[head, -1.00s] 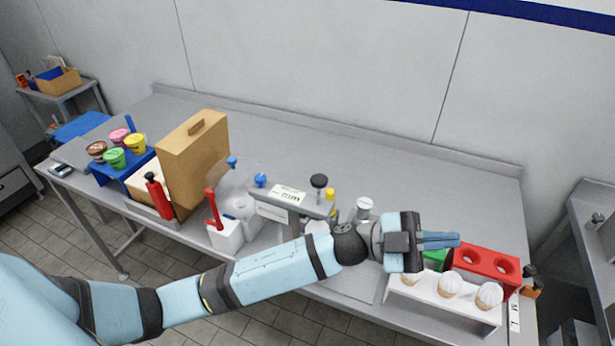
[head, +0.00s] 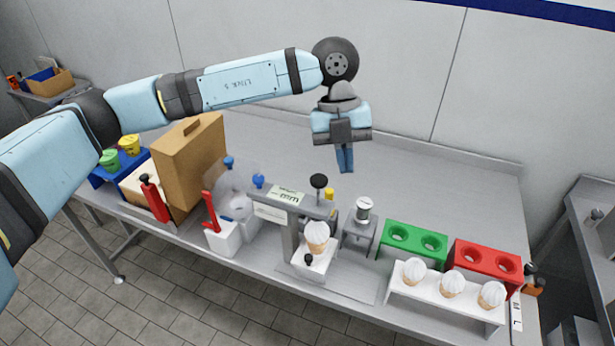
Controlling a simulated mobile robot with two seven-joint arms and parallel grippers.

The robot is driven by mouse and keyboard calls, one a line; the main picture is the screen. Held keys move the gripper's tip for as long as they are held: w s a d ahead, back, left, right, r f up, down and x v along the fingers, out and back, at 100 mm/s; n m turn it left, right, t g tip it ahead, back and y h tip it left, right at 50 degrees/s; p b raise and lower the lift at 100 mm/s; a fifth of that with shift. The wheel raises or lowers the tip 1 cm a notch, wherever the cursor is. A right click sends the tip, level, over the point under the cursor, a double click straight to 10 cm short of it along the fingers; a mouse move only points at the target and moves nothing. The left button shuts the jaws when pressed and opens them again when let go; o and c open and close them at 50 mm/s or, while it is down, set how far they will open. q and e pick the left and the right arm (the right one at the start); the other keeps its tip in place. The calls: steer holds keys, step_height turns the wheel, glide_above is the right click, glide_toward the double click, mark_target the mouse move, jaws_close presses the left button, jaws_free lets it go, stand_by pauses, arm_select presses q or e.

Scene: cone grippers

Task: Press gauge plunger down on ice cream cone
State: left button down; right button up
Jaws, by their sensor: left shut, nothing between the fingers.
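The gauge (head: 290,203) is a grey stand with an overhanging arm and a label on top. Its plunger has a round black knob (head: 318,181) that stands up at the arm's right end. An ice cream cone (head: 316,236) with white ice cream sits upright in a white holder (head: 314,262) below the arm's right end. I cannot tell whether the plunger touches it. My left gripper (head: 345,170) points down with its blue fingers shut and empty. In the picture it is above and a little right of the knob, apart from it. My right gripper is not in view.
A white rack (head: 445,301) holds several cones at the front right. Green (head: 414,242) and red (head: 486,266) holed blocks stand behind it. A small metal stand (head: 360,228) is right of the gauge. A brown box (head: 190,160) is left. The table's back right is clear.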

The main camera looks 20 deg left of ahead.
mark_target(319, 177)
arm_select(q)
steer(key=a+r+y, duration=0.1)
steer(key=a, duration=0.1)
steer(key=w+a+r+n, duration=0.1)
steer(key=a, duration=0.1)
steer(key=w+a+r+t+y, duration=0.1)
steer(key=shift+w+a+n+y, duration=0.2)
steer(key=shift+a+n+y, duration=0.1)
steer(key=shift+a, duration=0.1)
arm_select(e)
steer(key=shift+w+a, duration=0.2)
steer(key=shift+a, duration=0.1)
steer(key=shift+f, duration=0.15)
arm_select(q)
steer(key=f, duration=0.2)
steer(key=f+b, duration=0.1)
steer(key=f, duration=0.1)
steer(key=f+b, duration=0.1)
steer(key=f, duration=0.1)
steer(key=shift+s+d, duration=0.2)
steer(key=shift+s, duration=0.1)
steer(key=shift+f+b, duration=0.3)
steer(key=shift+f, duration=0.15)
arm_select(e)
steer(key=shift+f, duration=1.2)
